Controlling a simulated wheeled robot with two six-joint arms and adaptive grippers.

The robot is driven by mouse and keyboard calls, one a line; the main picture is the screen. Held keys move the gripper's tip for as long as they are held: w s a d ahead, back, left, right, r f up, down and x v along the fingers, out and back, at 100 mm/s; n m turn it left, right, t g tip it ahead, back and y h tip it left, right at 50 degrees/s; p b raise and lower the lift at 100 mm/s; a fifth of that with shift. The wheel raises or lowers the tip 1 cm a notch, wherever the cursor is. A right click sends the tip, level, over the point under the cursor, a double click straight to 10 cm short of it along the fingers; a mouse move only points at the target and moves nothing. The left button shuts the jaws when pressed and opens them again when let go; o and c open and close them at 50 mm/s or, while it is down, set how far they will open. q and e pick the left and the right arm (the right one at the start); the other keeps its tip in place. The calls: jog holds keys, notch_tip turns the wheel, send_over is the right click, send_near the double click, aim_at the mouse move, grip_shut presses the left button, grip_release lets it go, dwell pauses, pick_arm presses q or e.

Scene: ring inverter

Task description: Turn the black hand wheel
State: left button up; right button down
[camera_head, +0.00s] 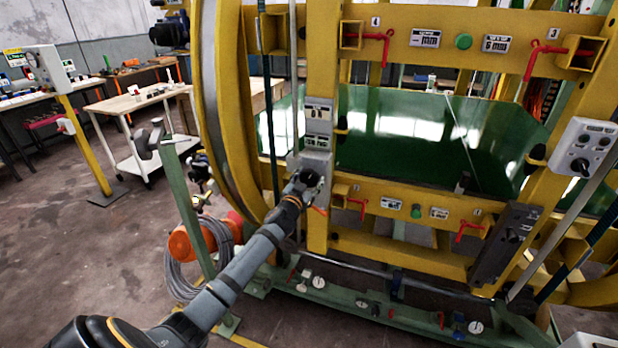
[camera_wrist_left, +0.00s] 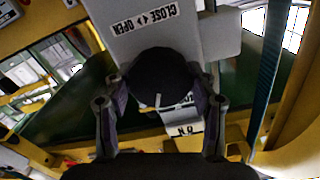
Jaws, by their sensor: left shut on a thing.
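The black hand wheel (camera_wrist_left: 162,78) is a round dark knob with a small white mark at its lower edge in the left wrist view. It sits on a grey box (camera_wrist_left: 150,30) labelled "CLOSE" and "OPEN". My left gripper (camera_wrist_left: 160,100) has one finger at each side of the wheel, shut on it. In the head view my left gripper (camera_head: 302,186) is at the grey box (camera_head: 316,160) on the yellow post, and the wheel is mostly hidden by it. My right gripper is not in view.
The yellow ring frame (camera_head: 225,100) stands around the post. Red clamps (camera_head: 375,45) and green buttons are on the yellow beams. A grey control box (camera_head: 580,150) is at the right. A white cart (camera_head: 135,100) stands at the left, with open floor (camera_head: 60,250) in front.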

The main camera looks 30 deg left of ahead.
pick_arm(q)
jog(key=m+p, duration=0.1)
jog(key=m, duration=0.3)
jog(key=shift+r+m, duration=0.1)
jog(key=shift+m, duration=0.2)
jog(key=m+p, duration=0.1)
jog(key=m, duration=0.4)
jog(key=shift+d+p, duration=0.1)
jog(key=shift+p, duration=0.3)
jog(key=m+p, duration=0.1)
jog(key=m, duration=0.5)
jog(key=m+p, duration=0.1)
jog(key=m, duration=0.3)
jog(key=shift+f, duration=0.25)
jog(key=m+p, duration=0.1)
jog(key=m, duration=0.4)
jog(key=shift+f+m+p, duration=0.15)
jog(key=shift+m+p, duration=0.15)
jog(key=shift+m, duration=0.1)
jog(key=m+p, duration=0.1)
jog(key=m, duration=0.4)
jog(key=shift+m, duration=0.3)
jog(key=m+p, duration=0.1)
jog(key=m, duration=0.4)
jog(key=shift+s+f, duration=0.1)
jog(key=shift+a+m+p, duration=0.2)
jog(key=shift+m+p, duration=0.15)
jog(key=shift+m, duration=2.05)
